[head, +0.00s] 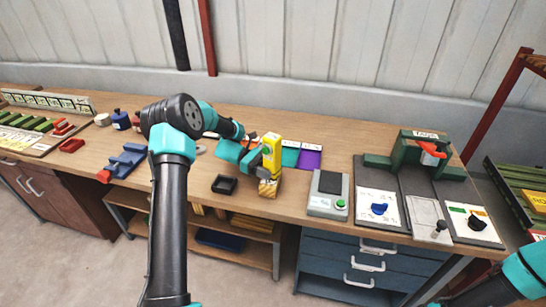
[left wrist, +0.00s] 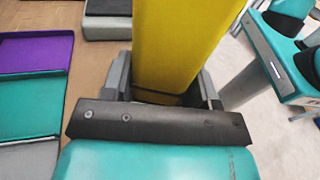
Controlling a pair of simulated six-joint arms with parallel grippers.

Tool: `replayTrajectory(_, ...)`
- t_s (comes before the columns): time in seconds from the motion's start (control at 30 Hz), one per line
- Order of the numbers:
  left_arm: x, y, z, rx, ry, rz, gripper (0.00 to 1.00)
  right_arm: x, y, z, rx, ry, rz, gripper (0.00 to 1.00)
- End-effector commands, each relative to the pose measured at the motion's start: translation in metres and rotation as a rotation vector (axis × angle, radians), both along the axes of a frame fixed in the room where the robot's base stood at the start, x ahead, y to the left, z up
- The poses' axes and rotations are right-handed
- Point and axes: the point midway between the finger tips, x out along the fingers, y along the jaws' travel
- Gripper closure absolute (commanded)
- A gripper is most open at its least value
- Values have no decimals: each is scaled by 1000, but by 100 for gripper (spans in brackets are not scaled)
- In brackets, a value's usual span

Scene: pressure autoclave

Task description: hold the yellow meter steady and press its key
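The yellow meter (head: 273,146) is upright near the table's front edge in the head view, just above a small wooden block (head: 268,188). I cannot tell whether it rests on the block. My left gripper (head: 266,150) reaches it from the left, with its fingers at the meter's sides. In the left wrist view the yellow body (left wrist: 182,40) fills the gap between the two grey fingers (left wrist: 165,80), which appear closed on it. The meter's key cannot be made out. My right arm shows only at the lower right of the head view; its gripper is out of frame.
A black tray (head: 224,184) lies left of the block. A purple mat (head: 309,160) lies behind.

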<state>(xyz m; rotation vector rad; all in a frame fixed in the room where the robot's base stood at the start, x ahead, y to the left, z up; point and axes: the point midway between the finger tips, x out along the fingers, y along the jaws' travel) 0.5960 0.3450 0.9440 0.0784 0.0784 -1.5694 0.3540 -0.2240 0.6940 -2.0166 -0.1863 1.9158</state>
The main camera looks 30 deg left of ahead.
Motion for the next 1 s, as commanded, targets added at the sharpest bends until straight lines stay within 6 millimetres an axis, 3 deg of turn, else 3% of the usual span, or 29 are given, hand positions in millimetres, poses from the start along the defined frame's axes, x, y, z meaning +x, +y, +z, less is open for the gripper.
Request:
replayTrajectory(0.2, 0, 0, 0, 0, 0, 0, 64, 0, 0, 0, 0, 0, 0, 59)
replayTrajectory(0.63, 0, 0, 0, 0, 0, 0, 64, 0, 0, 0, 0, 0, 0, 100)
replayTrajectory(1.0, 0, 0, 0, 0, 0, 0, 64, 0, 0, 0, 0, 0, 0, 100)
